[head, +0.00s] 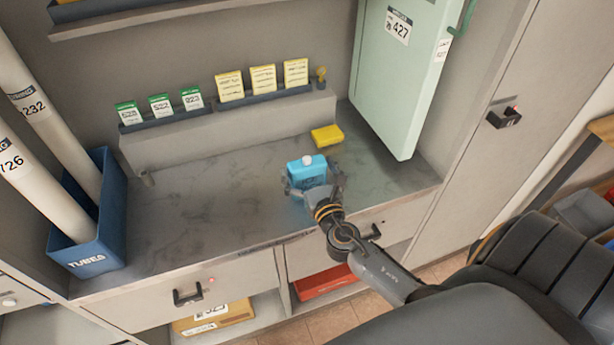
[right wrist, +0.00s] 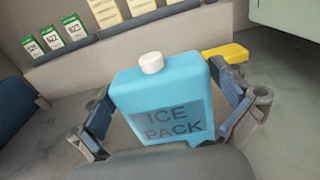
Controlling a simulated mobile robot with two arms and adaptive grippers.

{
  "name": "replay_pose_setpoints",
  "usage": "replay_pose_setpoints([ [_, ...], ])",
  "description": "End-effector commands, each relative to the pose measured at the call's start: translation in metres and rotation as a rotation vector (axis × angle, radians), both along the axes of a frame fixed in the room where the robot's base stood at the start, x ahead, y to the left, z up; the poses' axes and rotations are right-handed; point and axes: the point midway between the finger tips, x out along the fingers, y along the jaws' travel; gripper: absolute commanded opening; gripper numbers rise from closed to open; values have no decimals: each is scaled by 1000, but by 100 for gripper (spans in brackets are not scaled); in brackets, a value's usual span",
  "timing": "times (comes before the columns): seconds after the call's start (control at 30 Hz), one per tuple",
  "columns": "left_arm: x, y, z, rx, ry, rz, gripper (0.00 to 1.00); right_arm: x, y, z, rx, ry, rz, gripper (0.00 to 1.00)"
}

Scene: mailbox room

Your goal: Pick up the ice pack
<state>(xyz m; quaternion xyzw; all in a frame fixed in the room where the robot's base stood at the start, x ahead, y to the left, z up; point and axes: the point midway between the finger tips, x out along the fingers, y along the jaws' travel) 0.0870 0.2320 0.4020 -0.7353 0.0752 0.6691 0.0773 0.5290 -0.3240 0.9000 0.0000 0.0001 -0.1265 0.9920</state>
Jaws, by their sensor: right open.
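The ice pack (head: 306,172) is a light blue block with a white cap, upright on the grey counter (head: 220,205). In the right wrist view the ice pack (right wrist: 165,100) faces me with its "ICE PACK" label and stands between the two fingers. My right gripper (head: 315,188) is open around it, one finger on each side. The right wrist view also shows the gripper (right wrist: 170,115) with its fingers spread; I cannot tell whether either touches the pack. My left gripper is not in view.
A yellow block (head: 327,135) lies just behind the ice pack. A pale green door (head: 400,80) marked 427 stands at the right. A blue bin (head: 93,240) with tubes stands at the left. A ledge with green and yellow cards runs along the back.

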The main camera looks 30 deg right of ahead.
Motion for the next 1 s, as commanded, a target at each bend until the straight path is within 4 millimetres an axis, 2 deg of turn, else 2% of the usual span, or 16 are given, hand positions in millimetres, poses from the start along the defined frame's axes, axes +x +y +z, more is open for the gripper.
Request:
replay_pose_setpoints([
  [0.03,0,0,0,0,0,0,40,0,0,0,0,0,0,100],
  [0.07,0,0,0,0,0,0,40,0,0,0,0,0,0,96],
  [0.3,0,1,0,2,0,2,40,0,0,0,0,0,0,47],
  [0.33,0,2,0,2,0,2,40,0,0,1,-1,-3,0,44],
  [0.67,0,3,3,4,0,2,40,0,0,7,-1,-3,0,44],
  [0.77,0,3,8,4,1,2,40,0,0,17,0,-4,1,44],
  [0.9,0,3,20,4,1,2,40,0,1,41,-2,-6,2,44],
  [1.0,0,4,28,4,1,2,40,-10,17,59,3,-4,4,44],
])
